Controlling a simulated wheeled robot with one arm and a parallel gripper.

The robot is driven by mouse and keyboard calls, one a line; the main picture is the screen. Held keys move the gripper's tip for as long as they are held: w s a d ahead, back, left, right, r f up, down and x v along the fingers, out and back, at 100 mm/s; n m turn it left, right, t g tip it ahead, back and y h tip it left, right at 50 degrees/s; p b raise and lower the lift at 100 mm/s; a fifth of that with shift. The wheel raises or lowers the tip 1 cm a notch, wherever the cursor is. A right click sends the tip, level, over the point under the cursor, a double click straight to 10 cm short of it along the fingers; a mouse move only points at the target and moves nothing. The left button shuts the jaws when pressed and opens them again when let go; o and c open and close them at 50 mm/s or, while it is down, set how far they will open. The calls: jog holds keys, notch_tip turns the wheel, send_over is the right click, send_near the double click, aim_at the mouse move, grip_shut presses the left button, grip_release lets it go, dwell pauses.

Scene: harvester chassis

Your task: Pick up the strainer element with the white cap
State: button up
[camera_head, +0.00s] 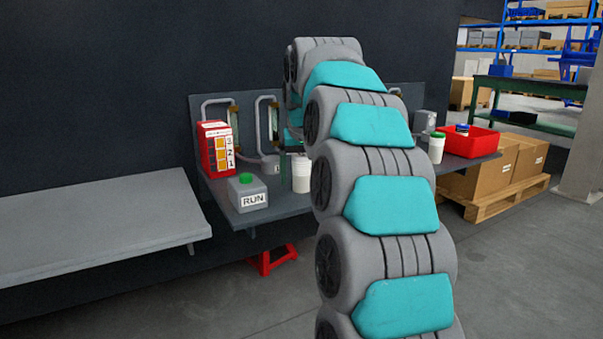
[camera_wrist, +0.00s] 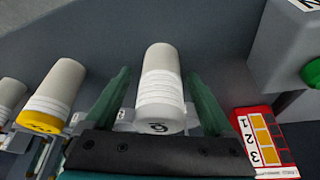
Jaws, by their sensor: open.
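In the wrist view a pale strainer element (camera_wrist: 160,75), with a grey body and a white ringed cap (camera_wrist: 160,95), stands between the two green fingers of my gripper (camera_wrist: 157,95). The gripper is open, with a finger on each side of the element and visible gaps. In the head view my arm hides most of the gripper; a white cylinder (camera_head: 301,174) shows beside the arm.
A red box with numbered labels (camera_head: 216,148) and a grey RUN box with a green button (camera_head: 247,192) stand on the shelf's left part. A bare grey bench (camera_head: 100,225) is at left.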

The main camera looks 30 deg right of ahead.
grip_shut()
dwell(0.7)
